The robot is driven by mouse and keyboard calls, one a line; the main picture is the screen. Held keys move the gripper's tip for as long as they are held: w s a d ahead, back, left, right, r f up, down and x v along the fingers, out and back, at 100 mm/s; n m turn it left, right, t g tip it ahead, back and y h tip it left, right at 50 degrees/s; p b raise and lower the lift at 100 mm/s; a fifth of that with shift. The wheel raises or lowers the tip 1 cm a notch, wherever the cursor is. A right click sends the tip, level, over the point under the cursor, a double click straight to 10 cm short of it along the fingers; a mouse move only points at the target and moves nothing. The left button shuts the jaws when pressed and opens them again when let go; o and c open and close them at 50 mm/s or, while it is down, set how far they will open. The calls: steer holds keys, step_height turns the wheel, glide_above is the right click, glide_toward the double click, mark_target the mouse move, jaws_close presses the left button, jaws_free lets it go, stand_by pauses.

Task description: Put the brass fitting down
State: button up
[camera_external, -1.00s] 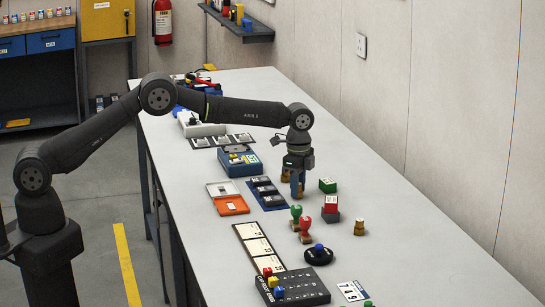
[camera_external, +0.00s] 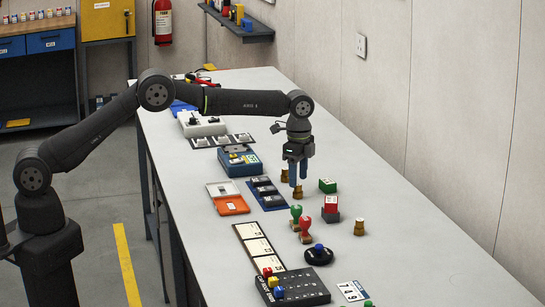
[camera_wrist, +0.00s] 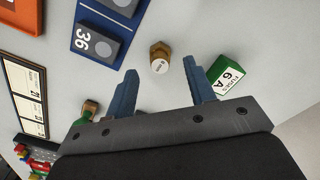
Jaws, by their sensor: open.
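A brass fitting (camera_external: 298,192) stands upright on the bench just below my gripper's fingers. In the wrist view one brass fitting (camera_wrist: 160,50) with a white label on top shows just beyond and between the fingertips, touching neither. My gripper (camera_external: 298,180) is open and empty above the bench, its blue fingers spread wide in the wrist view (camera_wrist: 162,75). A second brass piece (camera_external: 285,175) stands just to the left and behind, partly beside the fingers. A third brass piece (camera_external: 359,228) stands alone to the right.
The bench to the right is mostly clear.

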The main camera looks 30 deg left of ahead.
mark_target(298, 184)
step_height(298, 184, up, 8)
steer(key=shift+r, duration=0.2)
steer(key=shift+f, duration=0.1)
step_height(298, 184, down, 12)
steer(key=shift+f, duration=0.15)
step_height(298, 184, up, 3)
steer(key=shift+f, duration=0.1)
steer(key=shift+r, duration=0.45)
steer(key=shift+f, duration=0.1)
